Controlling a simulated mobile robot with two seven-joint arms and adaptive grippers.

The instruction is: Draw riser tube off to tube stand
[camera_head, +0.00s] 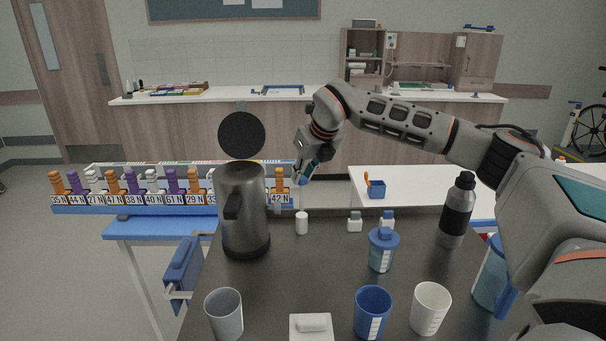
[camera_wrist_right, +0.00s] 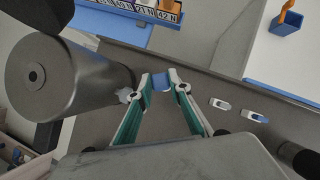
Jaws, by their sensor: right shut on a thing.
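My right gripper (camera_head: 303,178) is shut on a small blue piece (camera_wrist_right: 161,82), which shows between its fingertips in the wrist view. A thin pale length appears to run down from the fingertips toward a small white cylinder (camera_head: 302,223) on the dark table; I cannot tell whether they touch. I cannot tell for sure that the held piece is the riser tube. A large steel jug (camera_head: 244,200) with a black handle stands just left of the gripper; it also shows in the wrist view (camera_wrist_right: 80,80). No tube stand can be made out for certain. My left gripper is out of view.
The dark table (camera_head: 290,275) bears a grey cup (camera_head: 225,312), blue cup (camera_head: 372,311), white cup (camera_head: 429,307), lidded blue cup (camera_head: 382,250), black-and-steel bottle (camera_head: 457,212) and two small white bottles. A numbered rack (camera_head: 130,207) lies behind left. A blue box (camera_head: 376,190) stands behind right.

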